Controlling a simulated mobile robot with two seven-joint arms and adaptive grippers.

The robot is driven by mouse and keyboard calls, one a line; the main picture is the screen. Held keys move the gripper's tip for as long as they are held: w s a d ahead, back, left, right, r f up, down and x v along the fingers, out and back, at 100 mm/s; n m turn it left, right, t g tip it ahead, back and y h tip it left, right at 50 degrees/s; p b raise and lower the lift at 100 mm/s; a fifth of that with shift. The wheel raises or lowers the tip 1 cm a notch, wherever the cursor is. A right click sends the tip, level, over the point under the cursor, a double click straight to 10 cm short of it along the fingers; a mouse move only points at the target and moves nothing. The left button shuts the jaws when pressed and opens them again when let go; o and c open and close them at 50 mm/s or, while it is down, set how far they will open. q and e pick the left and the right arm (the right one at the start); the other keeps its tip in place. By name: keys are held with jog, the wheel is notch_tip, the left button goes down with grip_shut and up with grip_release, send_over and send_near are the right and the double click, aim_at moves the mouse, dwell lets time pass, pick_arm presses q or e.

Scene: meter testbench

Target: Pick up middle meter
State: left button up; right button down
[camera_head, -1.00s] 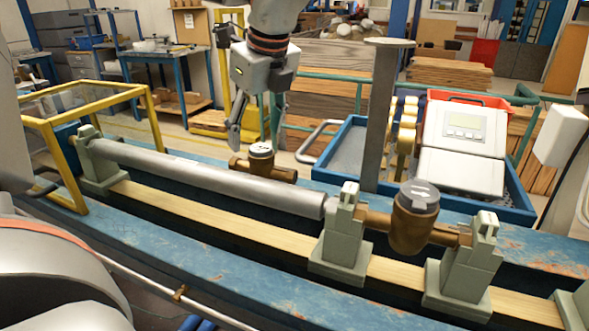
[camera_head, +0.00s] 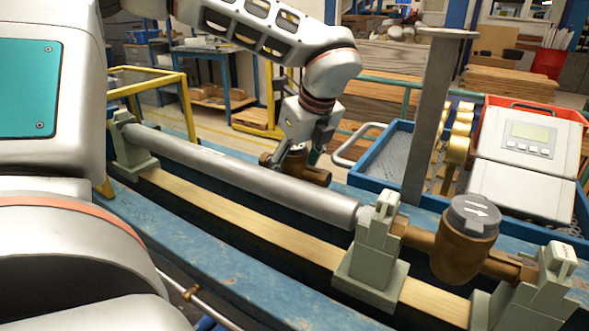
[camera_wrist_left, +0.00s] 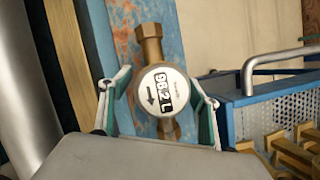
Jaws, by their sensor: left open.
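A small brass meter (camera_head: 312,173) sits on the blue bench behind the long grey pipe. My left gripper (camera_head: 297,148) is over this meter. In the left wrist view its open fingers (camera_wrist_left: 158,105) stand on either side of the meter's face, and I see no grip on it. A larger brass meter (camera_head: 462,240) with a grey cap and white arrow is clamped between green-grey supports at the right. My right gripper is not in view.
The grey pipe (camera_head: 240,180) runs along the bench in front of the small meter. A grey upright post (camera_head: 432,120) stands to the right. Behind it are a blue tray (camera_head: 385,150) with a rail handle and a white display box (camera_head: 530,140). A yellow frame (camera_head: 150,85) stands left.

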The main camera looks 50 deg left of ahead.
pick_arm(q)
jog(key=shift+r, duration=0.1)
grip_shut()
